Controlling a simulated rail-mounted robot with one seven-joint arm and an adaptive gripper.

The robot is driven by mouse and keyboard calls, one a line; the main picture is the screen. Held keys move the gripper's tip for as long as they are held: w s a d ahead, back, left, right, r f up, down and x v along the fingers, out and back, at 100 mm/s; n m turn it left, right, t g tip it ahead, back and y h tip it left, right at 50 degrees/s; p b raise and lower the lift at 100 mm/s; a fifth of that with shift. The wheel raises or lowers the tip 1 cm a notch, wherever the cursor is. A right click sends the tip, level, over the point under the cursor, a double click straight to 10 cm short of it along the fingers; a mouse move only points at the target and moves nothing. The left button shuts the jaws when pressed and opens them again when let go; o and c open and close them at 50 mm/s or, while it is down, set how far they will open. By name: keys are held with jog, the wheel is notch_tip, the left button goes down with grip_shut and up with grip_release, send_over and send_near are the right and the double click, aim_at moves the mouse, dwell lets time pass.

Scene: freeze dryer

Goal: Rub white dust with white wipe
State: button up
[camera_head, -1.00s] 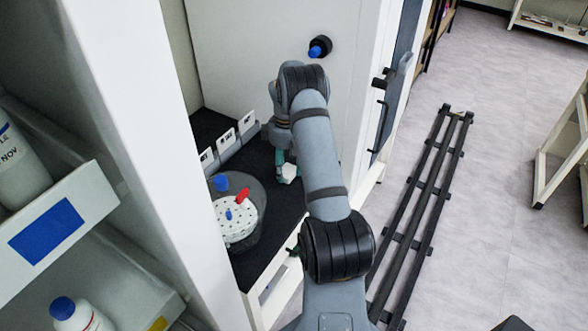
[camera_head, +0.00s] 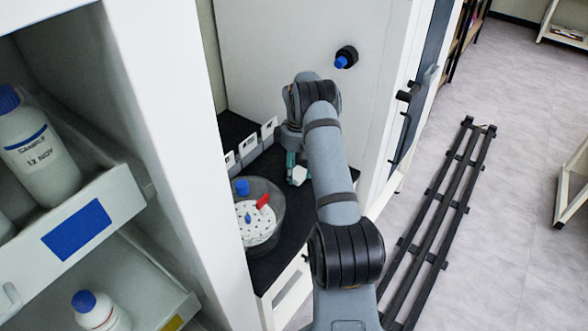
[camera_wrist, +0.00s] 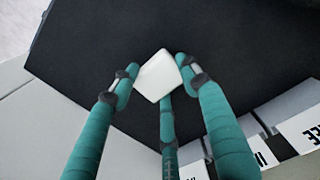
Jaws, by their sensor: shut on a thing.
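The white wipe (camera_head: 299,175) is a small pale block-like piece held just above or on the dark worktop (camera_head: 284,238); I cannot tell whether it touches. My gripper (camera_head: 295,166) points down over the worktop, right of the round bowl. In the wrist view, my gripper's teal fingers (camera_wrist: 157,80) close around the wipe (camera_wrist: 158,76), which shows tilted between the dark fingertips, with the dark worktop (camera_wrist: 215,35) beyond. No white dust can be made out in either view.
A clear bowl (camera_head: 279,211) with a white perforated disc, blue parts and a red piece stands left of my gripper. White labelled bins (camera_head: 249,149) line the back left. A shelf with a labelled bottle (camera_head: 38,150) is at far left. A white wall panel rises behind.

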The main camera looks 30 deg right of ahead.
jog(key=shift+s+d+f+b, duration=0.1)
jog(key=shift+s+d+b, duration=0.3)
jog(key=shift+s, duration=0.8)
jog(key=shift+s+d+r+b, duration=0.15)
jog(key=shift+s+d, duration=0.35)
jog(key=shift+s, duration=0.75)
jog(key=shift+s+d+f+b, duration=0.15)
jog(key=shift+s+d+b, duration=0.25)
jog(key=shift+s, duration=0.8)
jog(key=shift+s+d+r, duration=0.15)
jog(key=shift+r, duration=0.2)
jog(key=shift+r+p, duration=0.7)
jog(key=shift+r, duration=0.2)
jog(key=shift+r+p, duration=2.3)
jog(key=shift+r, duration=0.65)
